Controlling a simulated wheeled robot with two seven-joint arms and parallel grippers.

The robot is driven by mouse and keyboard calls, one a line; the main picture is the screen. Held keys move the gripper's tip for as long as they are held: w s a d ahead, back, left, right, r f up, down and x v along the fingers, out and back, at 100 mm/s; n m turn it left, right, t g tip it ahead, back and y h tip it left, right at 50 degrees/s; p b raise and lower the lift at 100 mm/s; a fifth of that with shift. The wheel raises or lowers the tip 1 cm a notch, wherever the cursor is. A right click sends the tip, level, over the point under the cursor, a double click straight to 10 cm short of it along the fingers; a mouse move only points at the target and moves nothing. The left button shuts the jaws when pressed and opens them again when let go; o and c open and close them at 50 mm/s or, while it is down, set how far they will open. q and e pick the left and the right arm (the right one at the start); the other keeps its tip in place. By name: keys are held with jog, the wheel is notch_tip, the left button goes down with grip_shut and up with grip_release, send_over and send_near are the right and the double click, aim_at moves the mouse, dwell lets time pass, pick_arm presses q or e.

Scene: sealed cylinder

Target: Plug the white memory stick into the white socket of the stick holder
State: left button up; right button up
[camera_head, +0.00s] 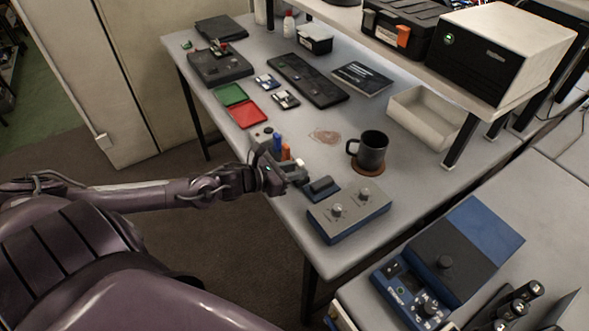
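My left gripper (292,173) is at the near left edge of the grey table. Its fingers are small and partly merge with what lies around them, so I cannot tell whether they are open or shut. A small whitish piece shows at the fingertips; I cannot tell whether it is the white memory stick or part of the gripper. Right behind the gripper stand a small blue piece (277,143) and an orange piece (286,152), perhaps sticks in the holder. The holder and its white socket are not clearly visible, partly hidden by the gripper. My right gripper is not in view.
A dark blue block (321,188) and a grey box with two knobs (349,212) are just right of the gripper. A black mug (370,150) stands on a brown coaster behind them. Red (246,114) and green (230,95) trays lie farther back. A shelf overhangs the right side.

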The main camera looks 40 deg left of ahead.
pick_arm(q)
jog(key=o, duration=0.4)
jog(key=shift+o, duration=0.2)
jog(key=shift+w+f, duration=0.1)
jog(key=shift+s+a, duration=0.2)
jog(key=shift+s, duration=0.25)
jog(key=shift+p+v, duration=0.7)
jog(key=shift+v, duration=2.75)
